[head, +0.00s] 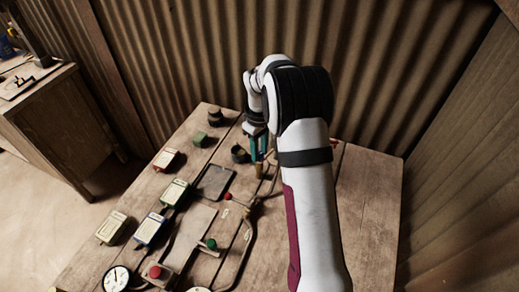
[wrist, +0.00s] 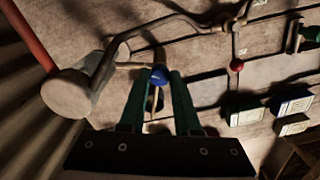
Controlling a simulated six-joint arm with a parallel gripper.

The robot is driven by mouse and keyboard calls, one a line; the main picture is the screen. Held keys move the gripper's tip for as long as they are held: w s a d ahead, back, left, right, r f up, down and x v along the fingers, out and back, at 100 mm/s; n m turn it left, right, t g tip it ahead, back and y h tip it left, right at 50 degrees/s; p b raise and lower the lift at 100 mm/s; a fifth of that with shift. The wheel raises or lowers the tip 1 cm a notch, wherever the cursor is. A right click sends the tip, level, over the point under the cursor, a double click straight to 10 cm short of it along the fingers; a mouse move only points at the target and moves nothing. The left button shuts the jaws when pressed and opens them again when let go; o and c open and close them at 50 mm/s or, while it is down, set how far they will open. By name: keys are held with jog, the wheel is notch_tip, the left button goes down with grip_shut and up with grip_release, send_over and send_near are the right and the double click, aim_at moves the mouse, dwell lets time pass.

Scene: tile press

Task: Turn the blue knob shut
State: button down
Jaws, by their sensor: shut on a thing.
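The blue knob (wrist: 159,74) sits between the tips of my gripper's teal fingers in the wrist view, with a pipe beside it. My gripper (wrist: 160,82) is shut on the knob. In the head view my gripper (head: 259,158) points down at the far middle of the bench, above a brass-coloured fitting (head: 259,172). I cannot make out the blue knob in the head view, where the fingers and arm cover that area. How far the knob is turned cannot be told.
A red knob (head: 228,196) and a green knob (head: 211,244) sit on the pipework nearby. Several small labelled boxes, one of them dark blue (head: 150,229), stand along the left of the wooden bench (head: 370,185). A red-button box (head: 157,274) and a gauge (head: 117,279) are nearer. Corrugated walls stand behind.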

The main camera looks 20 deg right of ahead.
aim_at(260, 154)
jog(key=m, duration=0.5)
jog(key=shift+m, duration=0.3)
jog(key=m, duration=0.4)
jog(key=shift+m, duration=0.7)
jog(key=c, duration=0.6)
grip_release()
notch_tip(260, 154, up, 16)
jog(key=shift+f, duration=0.1)
